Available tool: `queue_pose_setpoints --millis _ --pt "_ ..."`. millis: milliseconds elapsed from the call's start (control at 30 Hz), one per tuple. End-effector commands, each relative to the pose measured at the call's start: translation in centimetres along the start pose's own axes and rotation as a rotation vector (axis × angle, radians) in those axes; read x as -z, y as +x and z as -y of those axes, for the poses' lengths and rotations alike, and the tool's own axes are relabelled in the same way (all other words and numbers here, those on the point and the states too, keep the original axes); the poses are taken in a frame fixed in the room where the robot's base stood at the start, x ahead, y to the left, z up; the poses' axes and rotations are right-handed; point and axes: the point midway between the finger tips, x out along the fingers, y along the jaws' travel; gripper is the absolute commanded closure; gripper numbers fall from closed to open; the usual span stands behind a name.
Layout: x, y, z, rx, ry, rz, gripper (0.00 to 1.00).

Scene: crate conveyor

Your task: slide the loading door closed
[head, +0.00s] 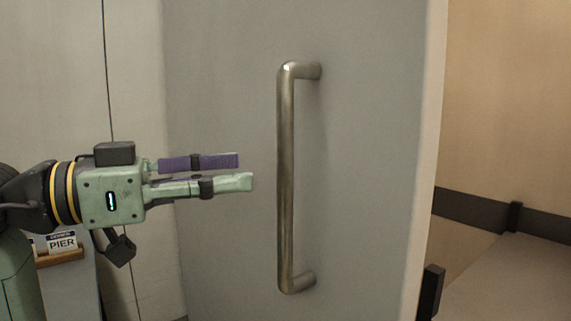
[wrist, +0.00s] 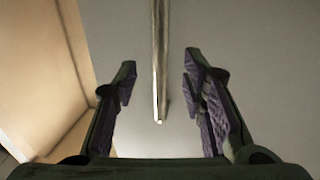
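The loading door (head: 370,160) is a large grey panel filling the middle of the head view. A vertical metal bar handle (head: 285,180) is fixed to it, bent to the door at top and bottom. My gripper (head: 246,171) points right, a short way left of the handle. In the wrist view my gripper (wrist: 158,75) is open, with purple-padded fingers apart and nothing held. The handle (wrist: 160,60) shows there between and beyond the fingers. The door (wrist: 240,50) fills the background behind it.
To the right of the door's edge is an opening with a tan wall (head: 510,90) and a dark rail (head: 475,210). A dark post (head: 431,292) stands by the door's lower edge. A small sign reading "PIER" (head: 62,243) is at lower left, behind my arm.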

Motion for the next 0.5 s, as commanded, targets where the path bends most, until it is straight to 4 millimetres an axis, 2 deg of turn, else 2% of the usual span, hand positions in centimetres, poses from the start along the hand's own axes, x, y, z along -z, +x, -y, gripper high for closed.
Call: queue_pose_setpoints --millis 100,300,500 --pt "0.2 2.5 0.0 -0.002 0.000 0.001 0.62" --pt "0.2 6.0 0.0 -0.003 -0.001 0.000 0.62" --pt "0.1 7.7 0.0 -0.001 -0.001 -0.002 0.62"
